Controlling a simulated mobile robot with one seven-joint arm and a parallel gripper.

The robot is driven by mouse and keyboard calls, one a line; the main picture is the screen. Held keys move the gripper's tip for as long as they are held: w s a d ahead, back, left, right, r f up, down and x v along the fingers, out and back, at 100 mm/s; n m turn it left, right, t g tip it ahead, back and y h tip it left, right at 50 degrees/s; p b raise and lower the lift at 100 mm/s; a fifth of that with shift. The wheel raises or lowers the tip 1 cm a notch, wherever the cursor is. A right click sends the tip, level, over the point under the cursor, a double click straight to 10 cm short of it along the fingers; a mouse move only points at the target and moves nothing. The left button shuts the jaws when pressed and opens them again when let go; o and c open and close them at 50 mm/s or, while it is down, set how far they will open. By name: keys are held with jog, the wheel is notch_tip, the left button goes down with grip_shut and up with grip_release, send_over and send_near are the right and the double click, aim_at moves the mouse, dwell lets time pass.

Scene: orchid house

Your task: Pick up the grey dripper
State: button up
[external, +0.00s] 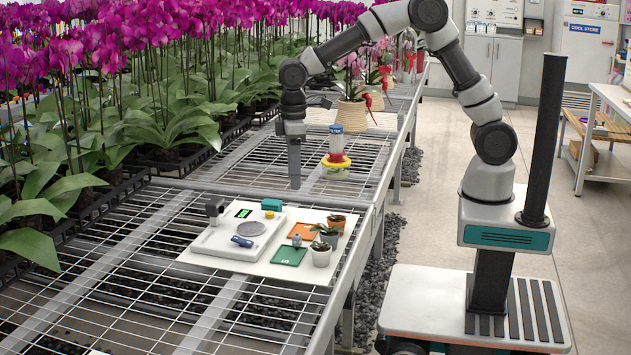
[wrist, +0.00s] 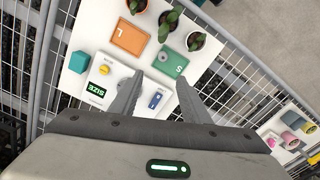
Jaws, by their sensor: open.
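A small grey piece, which looks like the grey dripper (external: 297,241), sits at the edge of the green "S" plate (external: 288,256) on the white board. In the wrist view the grey dripper (wrist: 164,58) shows as a small round shape on the green plate (wrist: 178,70), just beyond my fingertips. My gripper (external: 294,186) points down above the bench, behind the board in the external view. In the wrist view my gripper (wrist: 158,80) is open, with nothing between its fingers.
An orange "L" plate (wrist: 130,36) lies beside the green one. Small potted plants (external: 321,253) stand close to the dripper. A white device (external: 218,238) with a display holds a blue item (external: 241,240). A teal block (external: 271,204) stands behind. Tall orchids line the left.

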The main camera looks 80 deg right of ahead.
jog(key=b, duration=0.2)
send_over(296, 235)
jog(key=f, duration=1.1)
jog(key=shift+w+d+f, duration=0.2)
jog(key=shift+d+f, duration=0.15)
jog(key=shift+s+a+f+b, duration=0.1)
jog(key=shift+f+b, duration=0.1)
jog(key=shift+f, duration=0.7)
jog(key=shift+s+a+f+b, duration=0.1)
jog(key=shift+a+f+b, duration=0.1)
jog(key=shift+f, duration=0.65)
jog(key=shift+a+f+b, duration=0.1)
jog(key=shift+f+b, duration=0.1)
jog(key=shift+f, duration=0.7)
grip_shut()
